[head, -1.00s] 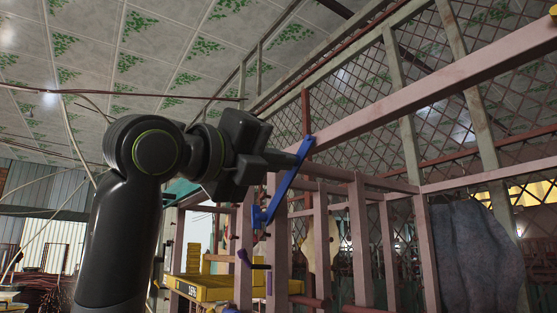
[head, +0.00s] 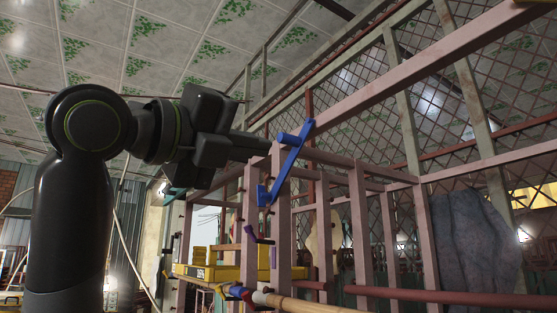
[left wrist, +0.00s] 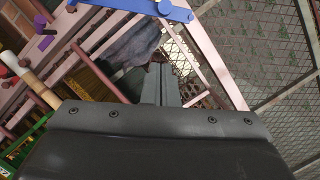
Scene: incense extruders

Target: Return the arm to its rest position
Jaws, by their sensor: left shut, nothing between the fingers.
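My left gripper (head: 262,143) is at the upper middle of the head view, raised in front of the pink wooden frame (head: 361,240). Its fingers are together with nothing between them. The fingertips point right, toward the blue lever (head: 292,165) on the frame's near post, and I cannot tell the exact gap in depth. In the left wrist view the fingers (left wrist: 160,85) show narrow and closed beyond the dark gripper body, with the blue lever (left wrist: 140,5) at the top edge. My right gripper is in neither view.
The frame's posts and long beam stand close to the gripper. Yellow boxes (head: 230,258) sit low behind the near post. A bamboo-coloured pole (head: 300,302) runs along the bottom. A grey cloth-like sheet (head: 475,240) hangs at right, before a lattice wall (head: 440,100).

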